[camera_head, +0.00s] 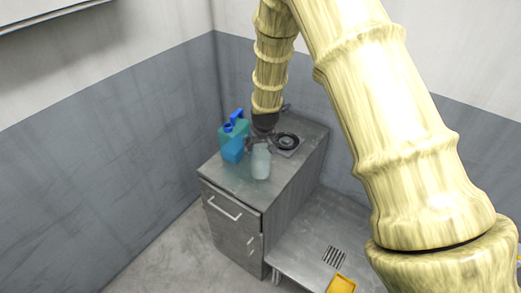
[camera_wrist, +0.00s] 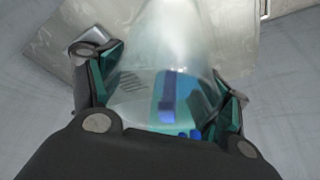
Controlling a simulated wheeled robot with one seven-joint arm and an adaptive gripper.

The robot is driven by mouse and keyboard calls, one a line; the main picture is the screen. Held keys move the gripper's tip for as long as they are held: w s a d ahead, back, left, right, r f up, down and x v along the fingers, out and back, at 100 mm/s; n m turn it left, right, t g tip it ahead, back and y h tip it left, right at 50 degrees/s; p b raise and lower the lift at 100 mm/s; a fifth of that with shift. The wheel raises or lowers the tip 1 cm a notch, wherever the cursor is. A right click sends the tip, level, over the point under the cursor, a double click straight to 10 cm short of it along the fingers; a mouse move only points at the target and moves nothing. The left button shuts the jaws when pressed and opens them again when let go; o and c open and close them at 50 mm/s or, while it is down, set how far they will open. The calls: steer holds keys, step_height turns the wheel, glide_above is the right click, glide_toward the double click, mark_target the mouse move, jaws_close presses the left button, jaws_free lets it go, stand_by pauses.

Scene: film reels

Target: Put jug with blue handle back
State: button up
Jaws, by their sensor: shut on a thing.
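In the head view a teal and blue jug (camera_head: 233,143) with a blue handle and cap stands on the cabinet top, at its left back part. My gripper (camera_head: 262,142) is just right of it, over the cabinet, shut on a pale translucent vessel (camera_head: 261,164). In the wrist view the vessel (camera_wrist: 174,42) fills the space between the fingers of my gripper (camera_wrist: 163,92). Blue and teal parts show within or through its clear wall. I cannot tell which belong to the jug behind.
A round dark burner (camera_head: 287,142) sits on the cabinet top (camera_head: 244,188) right of the vessel. Walls stand close behind and left of the cabinet. A lower metal surface (camera_head: 318,235) with a slotted grate (camera_head: 334,257) and a yellow object (camera_head: 341,285) lies to the right.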

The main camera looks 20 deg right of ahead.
steer(key=shift+f+p, duration=0.7)
steer(key=shift+f, duration=0.8)
steer(key=shift+f, duration=0.15)
steer(key=o, duration=2)
steer(key=shift+o, duration=0.2)
steer(key=shift+b+v, duration=2.65)
steer(key=shift+v, duration=3.5)
